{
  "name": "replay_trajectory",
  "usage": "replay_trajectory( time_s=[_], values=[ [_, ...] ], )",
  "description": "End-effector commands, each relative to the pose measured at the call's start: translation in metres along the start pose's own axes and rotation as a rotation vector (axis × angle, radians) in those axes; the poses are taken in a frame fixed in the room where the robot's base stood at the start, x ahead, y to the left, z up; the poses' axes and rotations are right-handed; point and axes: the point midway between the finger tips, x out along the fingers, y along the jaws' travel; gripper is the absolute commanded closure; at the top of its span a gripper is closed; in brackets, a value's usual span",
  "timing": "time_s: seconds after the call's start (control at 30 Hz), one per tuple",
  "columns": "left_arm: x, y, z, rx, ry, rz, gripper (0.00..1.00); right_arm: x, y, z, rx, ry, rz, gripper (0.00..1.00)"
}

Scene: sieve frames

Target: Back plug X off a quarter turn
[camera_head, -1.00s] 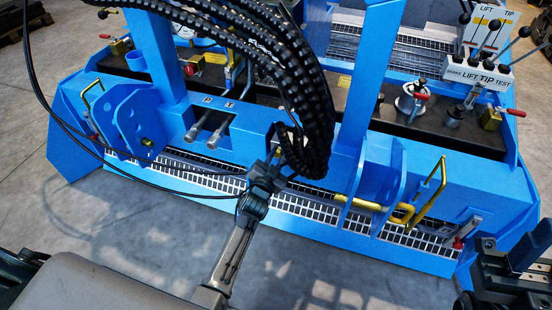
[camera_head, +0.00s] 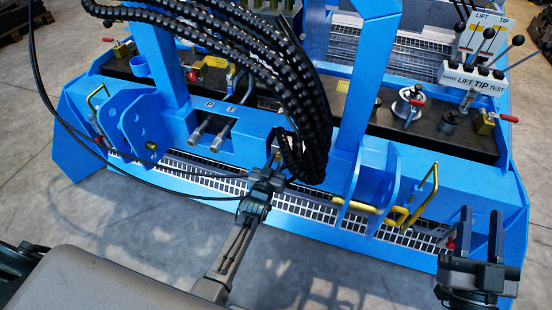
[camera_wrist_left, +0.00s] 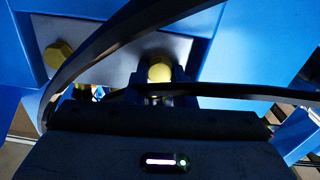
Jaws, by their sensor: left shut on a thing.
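A brass plug end (camera_wrist_left: 159,71) sits between the fingers of my left gripper in the left wrist view. I cannot read a letter X on it. In the head view my left gripper (camera_head: 274,158) is at the blue crossbar's front face, beside the black hose bundle, which hides part of its tips. It is shut on the plug. A second brass fitting (camera_wrist_left: 58,54) shows on a grey plate to the left in the wrist view. My right gripper (camera_head: 481,232) is open and empty, in front of the blue frame's right end.
Black ribbed hoses (camera_head: 305,110) hang close to my left gripper, and a dark cable (camera_wrist_left: 100,50) crosses its wrist view. Two silver couplings (camera_head: 209,131) stick out to the left. A yellow handle (camera_head: 423,195) and blue lugs (camera_head: 375,180) stand at right. The floor in front is clear.

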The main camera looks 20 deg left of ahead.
Motion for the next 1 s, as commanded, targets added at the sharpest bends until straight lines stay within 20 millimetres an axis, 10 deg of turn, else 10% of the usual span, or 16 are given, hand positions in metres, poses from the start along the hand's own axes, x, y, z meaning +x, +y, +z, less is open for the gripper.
replay_trajectory(
  time_s=[0.5, 0.67, 1.0],
  values=[
    [-0.001, 0.000, -0.001, -0.355, -0.003, -0.001, 1.00, -0.117, -0.017, 0.124, 0.132, -0.932, 0.008, 0.64],
    [-0.001, -0.001, -0.001, -0.483, -0.003, -0.001, 1.00, -0.168, -0.026, 0.138, 0.169, -1.173, -0.002, 0.64],
    [-0.001, -0.001, 0.000, -0.765, -0.003, -0.002, 1.00, -0.167, -0.020, 0.132, 0.114, -1.278, -0.015, 0.64]
  ],
)
